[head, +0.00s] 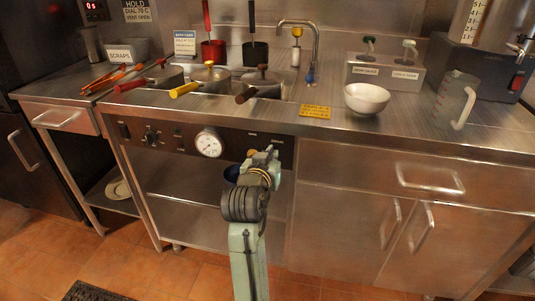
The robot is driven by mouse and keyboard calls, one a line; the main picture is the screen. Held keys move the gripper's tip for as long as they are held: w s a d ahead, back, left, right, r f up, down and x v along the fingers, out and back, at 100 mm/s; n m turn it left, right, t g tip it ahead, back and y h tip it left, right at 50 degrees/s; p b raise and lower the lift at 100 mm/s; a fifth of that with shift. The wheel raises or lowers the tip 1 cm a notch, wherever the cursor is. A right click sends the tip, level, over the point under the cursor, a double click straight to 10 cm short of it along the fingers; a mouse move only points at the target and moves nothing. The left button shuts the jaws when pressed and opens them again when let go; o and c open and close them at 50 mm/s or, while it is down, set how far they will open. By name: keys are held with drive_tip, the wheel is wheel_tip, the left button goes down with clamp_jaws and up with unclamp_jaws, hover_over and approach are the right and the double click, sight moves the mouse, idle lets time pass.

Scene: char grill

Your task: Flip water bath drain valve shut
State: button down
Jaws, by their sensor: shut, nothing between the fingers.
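The water bath (228,97) is set in the steel counter, with several lidded pots with red, yellow and dark handles in it. Its front panel (180,137) carries knobs, switches and a round white dial gauge (208,143). My gripper (270,154) is in front of the right part of this panel, right of the gauge. It is shut and holds nothing. I cannot clearly make out the drain valve. A small orange-yellow piece (253,152) shows beside the gripper and may be part of it. My arm hides the area behind, and contact cannot be told.
A blue container (231,174) shows partly behind my wrist, below the panel. A white bowl (366,98) and a clear measuring jug (453,101) stand on the counter. Tongs (117,76) lie at left. Drawer and door handles stick out at right. The lower shelf (182,220) looks mostly clear.

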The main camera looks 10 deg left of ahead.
drive_tip(key=shift+d+f, duration=0.2)
drive_tip(key=shift+f, duration=0.15)
idle(0.5)
